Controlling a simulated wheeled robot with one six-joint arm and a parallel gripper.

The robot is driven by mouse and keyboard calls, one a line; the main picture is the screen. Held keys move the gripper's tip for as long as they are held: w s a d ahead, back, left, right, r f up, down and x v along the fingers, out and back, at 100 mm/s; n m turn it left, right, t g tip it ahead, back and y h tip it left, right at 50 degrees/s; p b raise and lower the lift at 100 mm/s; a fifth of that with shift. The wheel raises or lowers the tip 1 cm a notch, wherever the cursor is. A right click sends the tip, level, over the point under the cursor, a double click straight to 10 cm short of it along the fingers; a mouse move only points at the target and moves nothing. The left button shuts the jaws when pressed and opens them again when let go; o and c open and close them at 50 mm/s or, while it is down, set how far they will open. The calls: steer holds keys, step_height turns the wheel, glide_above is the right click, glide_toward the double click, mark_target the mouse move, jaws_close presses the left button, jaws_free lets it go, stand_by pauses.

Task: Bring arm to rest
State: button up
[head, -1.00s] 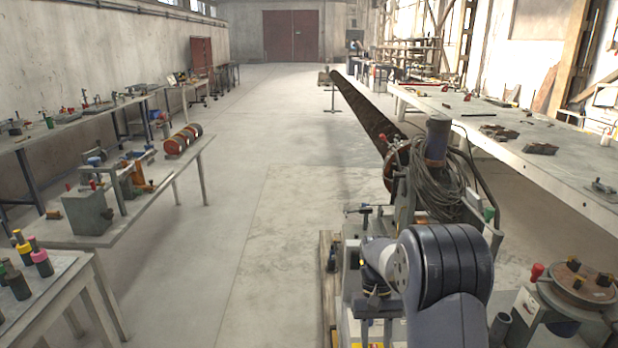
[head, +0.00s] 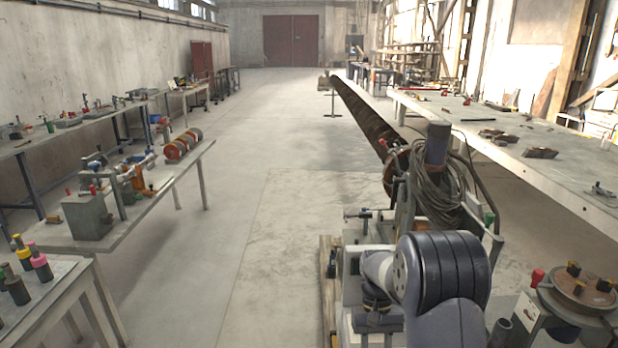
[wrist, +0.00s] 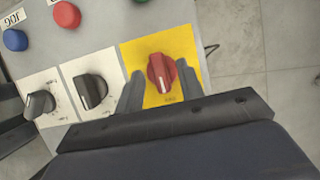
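My gripper (wrist: 158,90) shows in the wrist view with its two grey fingers apart. They stand on the left and right of a red rotary knob (wrist: 161,73) on a yellow plate (wrist: 194,52). A gap seems to lie between the fingers and the knob, and I cannot tell how near in depth they are. In the head view my arm is bent at the bottom right of centre, over the front machine. My fingers are hidden there.
Two black knobs (wrist: 90,91) (wrist: 39,104) on white plates and a red button (wrist: 67,15) and blue button (wrist: 15,40) share the panel. A cable-draped machine (head: 437,190) stands ahead of my arm. A long bench (head: 540,165) runs along the right. The floor at centre-left is clear.

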steer(key=m, duration=0.2)
steer(key=m+y, duration=0.1)
steer(key=m, duration=0.1)
steer(key=shift+s+d+f+y, duration=0.1)
steer(key=shift+d+y, duration=0.05)
steer(key=shift+y, duration=0.15)
steer(key=m+t+y, duration=0.1)
steer(key=m, duration=0.3)
steer(key=shift+m, duration=0.4)
steer(key=shift+y, duration=0.3)
